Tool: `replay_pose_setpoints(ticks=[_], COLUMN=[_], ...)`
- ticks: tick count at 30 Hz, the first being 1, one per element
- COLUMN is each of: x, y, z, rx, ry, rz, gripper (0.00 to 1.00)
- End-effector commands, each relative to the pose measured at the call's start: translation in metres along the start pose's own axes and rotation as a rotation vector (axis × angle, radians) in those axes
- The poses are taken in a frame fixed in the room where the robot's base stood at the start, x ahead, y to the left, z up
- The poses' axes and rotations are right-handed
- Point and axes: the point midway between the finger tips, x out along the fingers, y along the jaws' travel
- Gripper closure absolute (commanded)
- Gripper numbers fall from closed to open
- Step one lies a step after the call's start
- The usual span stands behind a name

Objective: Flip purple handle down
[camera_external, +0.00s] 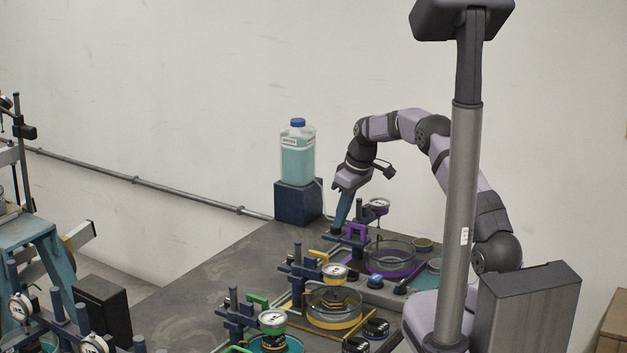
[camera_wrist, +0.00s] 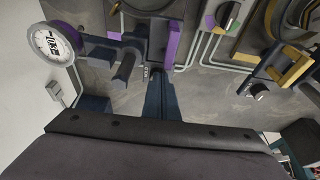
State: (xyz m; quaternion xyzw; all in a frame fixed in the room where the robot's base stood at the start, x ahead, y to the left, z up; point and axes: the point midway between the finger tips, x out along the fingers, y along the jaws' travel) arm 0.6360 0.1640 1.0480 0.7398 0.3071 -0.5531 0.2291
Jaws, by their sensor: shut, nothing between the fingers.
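The purple handle (camera_external: 357,230) is a small squared bracket standing up on the dark blue lever frame at the far station, left of the purple-ringed glass dish (camera_external: 390,259). In the wrist view a purple piece of that frame (camera_wrist: 174,43) shows just beyond my fingertips. My gripper (camera_external: 338,224) points down with its blue fingers together and empty, just left of the purple handle. In the wrist view my gripper (camera_wrist: 157,78) is close to the frame's dark blue bars. I cannot tell whether it touches the frame or handle.
A dial gauge (camera_external: 378,205) stands behind the handle; it also shows in the wrist view (camera_wrist: 52,43). A jug (camera_external: 297,152) sits on a blue block behind my gripper. Yellow (camera_external: 335,271) and green (camera_external: 272,320) stations stand nearer the camera. Bare bench (camera_external: 205,290) lies left.

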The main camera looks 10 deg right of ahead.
Motion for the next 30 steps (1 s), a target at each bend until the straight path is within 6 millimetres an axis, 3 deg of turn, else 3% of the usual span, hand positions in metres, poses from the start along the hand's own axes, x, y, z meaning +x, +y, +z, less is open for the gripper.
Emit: replay_pose_setpoints(ticks=[14,26,30], x=[0.002,-0.046,-0.073], y=[-0.001,0.000,0.000], z=[0.002,-0.011,-0.011], rx=[0.001,0.000,0.000], ry=[-0.005,0.007,0.009], rz=[-0.002,0.005,0.005], gripper=[1.00,1.00,1.00])
